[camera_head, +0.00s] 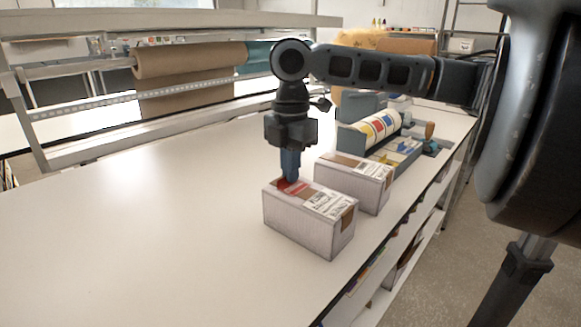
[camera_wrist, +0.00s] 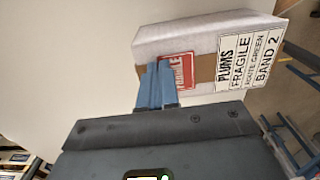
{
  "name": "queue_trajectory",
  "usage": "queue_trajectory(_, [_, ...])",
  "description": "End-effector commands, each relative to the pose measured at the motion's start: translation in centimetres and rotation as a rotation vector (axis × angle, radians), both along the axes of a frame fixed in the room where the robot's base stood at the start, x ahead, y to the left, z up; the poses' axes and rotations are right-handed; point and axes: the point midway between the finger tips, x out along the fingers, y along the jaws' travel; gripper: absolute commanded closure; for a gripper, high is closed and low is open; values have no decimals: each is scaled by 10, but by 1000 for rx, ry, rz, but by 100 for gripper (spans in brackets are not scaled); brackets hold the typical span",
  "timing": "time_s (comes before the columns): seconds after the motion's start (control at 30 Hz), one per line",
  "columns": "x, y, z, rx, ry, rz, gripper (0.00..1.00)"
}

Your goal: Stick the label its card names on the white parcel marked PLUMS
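The near white parcel (camera_head: 295,222) stands on the bench. In the wrist view the parcel (camera_wrist: 200,32) has a card (camera_wrist: 246,60) reading PLUMS, FRAGILE, ROUTE GREEN, BAND 2. A red-and-white label (camera_wrist: 177,67) with partly hidden lettering, seemingly FRAGILE, lies on the parcel's top across the brown tape; it shows red in the head view (camera_head: 295,187). My gripper (camera_head: 291,180) points down at this label. Its blue fingers (camera_wrist: 158,68) are together at the label's edge and cover part of it. I cannot tell whether they pinch the label or only touch it.
A second white parcel (camera_head: 350,185) stands just behind and right of the first. Beyond it is a grey label holder with a roll of coloured labels (camera_head: 376,129). A brown paper roll (camera_head: 190,63) hangs at the back. The left of the bench (camera_head: 130,215) is clear.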

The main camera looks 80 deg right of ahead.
Motion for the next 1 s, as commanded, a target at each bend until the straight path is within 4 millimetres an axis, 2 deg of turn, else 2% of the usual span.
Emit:
queue_trajectory(0.17, [0,0,0,0,0,0,98])
queue_trajectory(0.47, [0,0,0,0,0,0,70])
queue_trajectory(0.77, [0,0,1,0,0,0,69])
queue_trajectory(1.0, [0,0,14,0,0,0,69])
